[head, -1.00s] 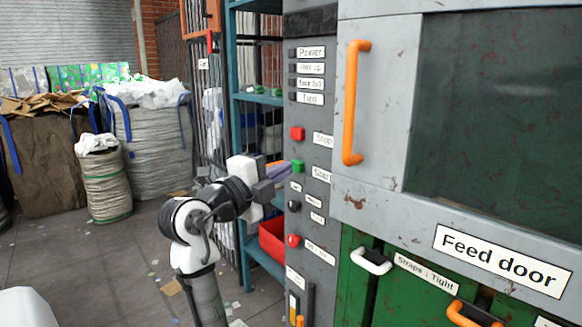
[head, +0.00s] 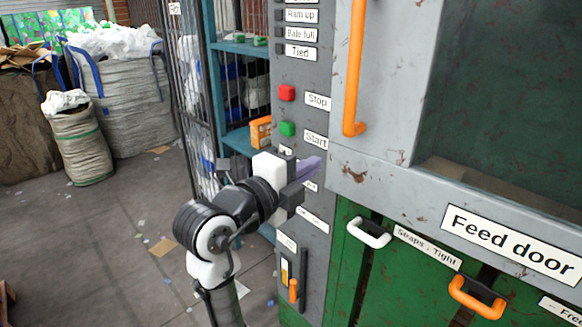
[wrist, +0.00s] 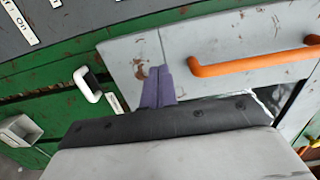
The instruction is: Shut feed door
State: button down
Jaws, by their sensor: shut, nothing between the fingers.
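The feed door is a worn grey frame (head: 395,95) with a dark green window (head: 510,100) and an upright orange handle (head: 355,75) on its left side. A white "Feed door" label (head: 515,245) is on the grey ledge below. I cannot tell for sure how far the door stands open. My gripper (head: 310,167) has purple fingers, shut and empty, left of and below the handle's lower end, in front of the control panel. In the wrist view the fingers (wrist: 157,88) point at the rusty grey surface, with the orange handle (wrist: 250,60) to their right, apart from them.
The grey control panel (head: 300,75) carries a red button (head: 287,93) and a green button (head: 288,129). Below the door are green panels with a white handle (head: 368,233) and a lower orange handle (head: 476,298). Filled sacks (head: 115,95) stand at left; the floor between is mostly clear.

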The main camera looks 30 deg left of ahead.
aim_at(341, 148)
jog(key=p+x, duration=0.2)
jog(key=x, duration=0.4)
jog(key=shift+w+r, duration=0.1)
jog(key=shift+r, duration=0.05)
jog(key=shift+w+d, duration=0.2)
jog(key=shift+w, duration=0.4)
